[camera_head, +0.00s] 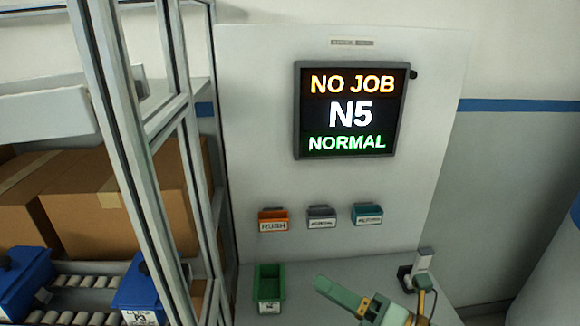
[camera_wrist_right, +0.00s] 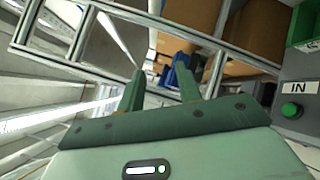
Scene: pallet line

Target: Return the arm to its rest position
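My right gripper (camera_head: 338,294) shows low in the head view, above the bench to the right of the green bin. Its green finger points left and the rest of the arm runs off the bottom edge. In the right wrist view my two green fingers (camera_wrist_right: 160,84) stand apart with nothing held between them; only background shows in the gap. My left gripper and left arm are not in view.
A display (camera_head: 351,110) reads NO JOB, N5, NORMAL. Orange (camera_head: 272,214), grey (camera_head: 321,212) and teal (camera_head: 367,208) trays hang below it. A green bin (camera_head: 269,276) stands on the bench. A framed rack (camera_head: 130,150) with cartons and blue bins is left.

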